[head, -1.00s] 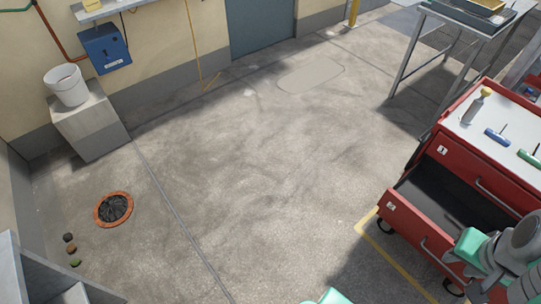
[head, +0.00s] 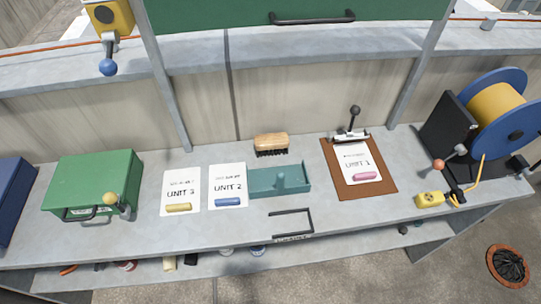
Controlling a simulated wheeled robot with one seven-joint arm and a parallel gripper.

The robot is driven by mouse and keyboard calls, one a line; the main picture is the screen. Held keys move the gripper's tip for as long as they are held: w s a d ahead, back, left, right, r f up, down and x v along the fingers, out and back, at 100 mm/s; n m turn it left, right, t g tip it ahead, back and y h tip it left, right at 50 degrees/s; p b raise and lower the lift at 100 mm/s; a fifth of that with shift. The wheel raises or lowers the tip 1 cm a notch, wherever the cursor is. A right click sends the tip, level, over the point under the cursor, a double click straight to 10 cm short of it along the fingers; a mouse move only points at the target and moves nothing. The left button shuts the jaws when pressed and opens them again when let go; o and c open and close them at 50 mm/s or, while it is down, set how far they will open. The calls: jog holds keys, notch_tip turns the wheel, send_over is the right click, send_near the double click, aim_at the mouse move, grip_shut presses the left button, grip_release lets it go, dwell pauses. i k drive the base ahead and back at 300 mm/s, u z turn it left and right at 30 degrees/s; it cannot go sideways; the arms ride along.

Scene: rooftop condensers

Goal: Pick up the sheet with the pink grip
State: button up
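The sheet with the pink grip (head: 357,164) is white, marked UNIT 1, and lies on a brown clipboard (head: 379,187) on the right part of the grey bench. The clipboard's metal clamp (head: 349,135), with a dark-knobbed lever standing up, sits across the sheet's top edge. The pink grip (head: 363,176) is near the sheet's lower edge. Two similar sheets lie to the left: UNIT 2 (head: 228,185) with a blue grip and UNIT 3 (head: 181,190) with a yellow grip. My gripper is not in view.
A teal tray (head: 297,178) and a wooden brush (head: 271,143) lie between UNIT 2 and the clipboard. A yellow block (head: 430,199) and a cable reel (head: 497,112) stand right. A green box (head: 92,182) stands left. A black handle (head: 293,211) is at the front edge.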

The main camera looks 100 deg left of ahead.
aim_at(356, 162)
jog(key=u, duration=2)
jog(key=k, duration=1.3)
jog(key=z, duration=0.1)
jog(key=i, duration=1.15)
jog(key=u, duration=1.65)
jog(key=i, duration=0.7)
jog(key=u, duration=0.8)
